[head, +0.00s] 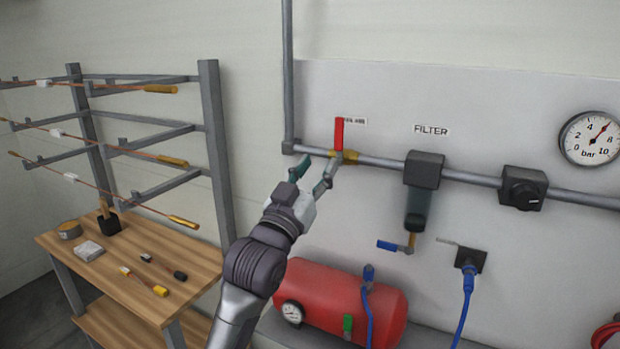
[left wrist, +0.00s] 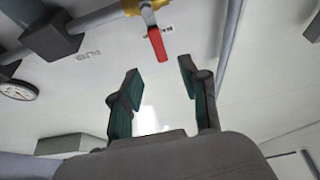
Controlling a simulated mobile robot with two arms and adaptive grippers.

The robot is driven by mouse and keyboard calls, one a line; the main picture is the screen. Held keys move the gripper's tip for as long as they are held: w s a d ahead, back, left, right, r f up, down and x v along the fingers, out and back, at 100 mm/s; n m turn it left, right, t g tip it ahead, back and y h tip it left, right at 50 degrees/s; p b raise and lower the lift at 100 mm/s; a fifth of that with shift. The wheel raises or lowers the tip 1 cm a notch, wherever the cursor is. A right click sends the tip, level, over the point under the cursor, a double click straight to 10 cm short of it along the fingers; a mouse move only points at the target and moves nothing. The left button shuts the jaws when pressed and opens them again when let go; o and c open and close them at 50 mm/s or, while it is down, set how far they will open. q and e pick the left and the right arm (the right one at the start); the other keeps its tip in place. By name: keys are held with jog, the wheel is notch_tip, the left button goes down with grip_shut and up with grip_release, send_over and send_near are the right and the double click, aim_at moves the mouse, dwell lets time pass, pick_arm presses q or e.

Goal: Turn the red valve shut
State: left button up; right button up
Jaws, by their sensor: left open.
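The red valve handle (head: 339,134) stands upright above a brass valve body (head: 348,155) on the grey pipe along the wall panel. My left gripper (head: 318,165) is open, just below and to the left of the handle in the head view. In the left wrist view the red handle (left wrist: 157,44) lies beyond the fingertips of my left gripper (left wrist: 155,72), between their lines, with nothing between the fingers. The brass body (left wrist: 143,6) is at the top edge there. The fingers appear apart from the handle. My right gripper is in neither view.
A filter (head: 423,170) hangs from the pipe, with a blue-handled valve (head: 390,246) below it. A pressure gauge (head: 591,138) is at the right. A red tank (head: 330,300) stands below. A wooden bench (head: 120,262) and a rack (head: 215,140) are at the left.

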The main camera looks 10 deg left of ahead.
pick_arm(q)
jog(key=shift+v, duration=1.4)
jog(key=shift+f, duration=0.1)
